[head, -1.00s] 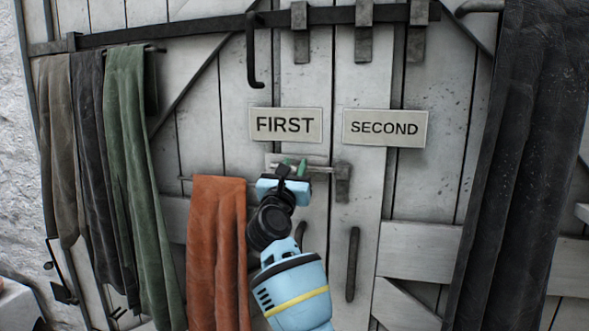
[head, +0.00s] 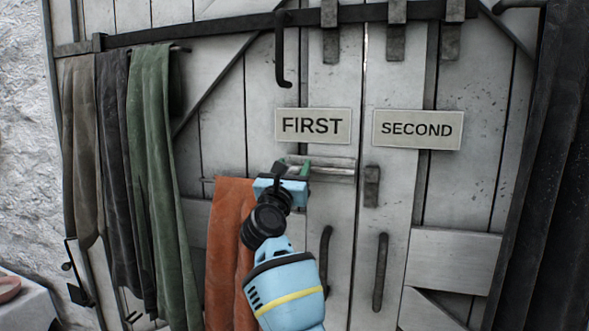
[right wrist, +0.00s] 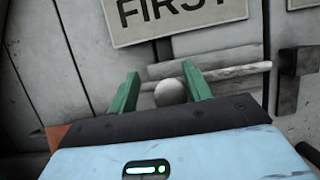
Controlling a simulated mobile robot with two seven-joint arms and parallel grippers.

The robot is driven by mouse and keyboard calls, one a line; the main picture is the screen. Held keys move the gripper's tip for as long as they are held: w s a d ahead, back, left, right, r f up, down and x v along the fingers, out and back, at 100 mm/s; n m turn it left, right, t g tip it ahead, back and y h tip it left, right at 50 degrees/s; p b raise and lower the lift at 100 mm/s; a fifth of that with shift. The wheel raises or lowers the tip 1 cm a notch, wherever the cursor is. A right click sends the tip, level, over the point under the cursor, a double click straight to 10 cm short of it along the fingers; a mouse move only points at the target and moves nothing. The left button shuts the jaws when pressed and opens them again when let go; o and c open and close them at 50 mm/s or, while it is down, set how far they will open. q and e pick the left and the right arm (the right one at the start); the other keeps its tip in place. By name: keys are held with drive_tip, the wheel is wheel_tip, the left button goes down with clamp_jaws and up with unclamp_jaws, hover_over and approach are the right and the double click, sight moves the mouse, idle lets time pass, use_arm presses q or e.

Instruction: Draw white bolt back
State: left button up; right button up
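The white bolt (head: 335,170) lies level on the left door leaf, below the FIRST sign (head: 312,126). Its bar also shows in the right wrist view (right wrist: 232,73), and its right end stands just short of the dark catch (head: 372,186), with a narrow gap. A round pale knob (right wrist: 169,92) on the bolt sits between the green fingers of my right gripper (right wrist: 161,85). The right finger is against or very near the knob, while a gap shows on the left side, so the gripper is open around it. My left gripper is not in view.
The SECOND sign (head: 417,130) is on the right leaf. An orange cloth (head: 228,255) hangs close beside my right arm. Green (head: 155,180) and darker cloths hang farther left. A dark hook (head: 282,50) hangs above, and two door handles (head: 380,272) stand below.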

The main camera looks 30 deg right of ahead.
drive_tip(key=shift+s+d, duration=0.15)
drive_tip(key=shift+d, duration=0.05)
drive_tip(key=shift+a+f, duration=0.1)
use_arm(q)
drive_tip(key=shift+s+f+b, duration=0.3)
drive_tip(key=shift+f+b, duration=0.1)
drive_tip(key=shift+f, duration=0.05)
use_arm(e)
drive_tip(key=v, duration=0.7)
drive_tip(key=shift+s+a, duration=0.2)
drive_tip(key=shift+a, duration=0.05)
drive_tip(key=shift+f, duration=0.1)
